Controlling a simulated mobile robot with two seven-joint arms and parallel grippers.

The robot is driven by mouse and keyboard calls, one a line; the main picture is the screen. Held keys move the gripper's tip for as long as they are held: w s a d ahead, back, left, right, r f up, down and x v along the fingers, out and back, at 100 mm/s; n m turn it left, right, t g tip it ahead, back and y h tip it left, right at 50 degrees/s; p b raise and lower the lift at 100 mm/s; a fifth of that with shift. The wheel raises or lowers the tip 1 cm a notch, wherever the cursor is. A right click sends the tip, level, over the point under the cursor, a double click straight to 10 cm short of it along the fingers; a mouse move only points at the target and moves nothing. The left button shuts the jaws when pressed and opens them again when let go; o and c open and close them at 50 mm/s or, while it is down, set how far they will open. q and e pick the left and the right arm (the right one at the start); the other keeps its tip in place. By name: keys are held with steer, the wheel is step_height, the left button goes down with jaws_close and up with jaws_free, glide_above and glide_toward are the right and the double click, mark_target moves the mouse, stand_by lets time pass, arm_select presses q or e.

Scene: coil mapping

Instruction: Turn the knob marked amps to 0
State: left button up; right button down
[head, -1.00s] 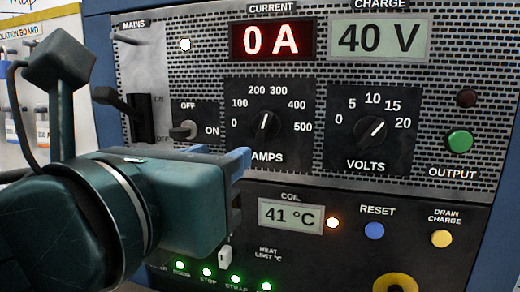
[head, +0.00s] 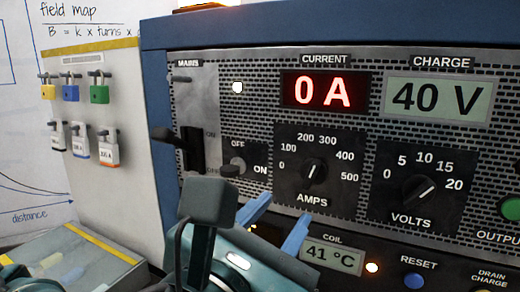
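The AMPS knob (head: 315,172) is a black dial on the panel, with marks from 0 to 500. Its pale pointer line points up and slightly right, around the 200 to 300 marks. The red CURRENT display (head: 325,93) reads 0 A. My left gripper (head: 288,207) has its two blue fingers spread apart with nothing seen between them. Its fingertips are just below the AMPS dial in the picture, apart from the knob. Whether they touch the panel face cannot be told. My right gripper is not in view.
The VOLTS knob (head: 418,190) is right of AMPS. The COIL display (head: 333,257) reads 41 °C. A padlock board (head: 95,150) stands left, beside a grey case (head: 75,265).

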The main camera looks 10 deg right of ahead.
mark_target(309, 178)
arm_select(q)
steer(key=x, duration=1)
steer(key=shift+w+d, duration=0.2)
steer(key=shift+c, duration=0.4)
jaws_close()
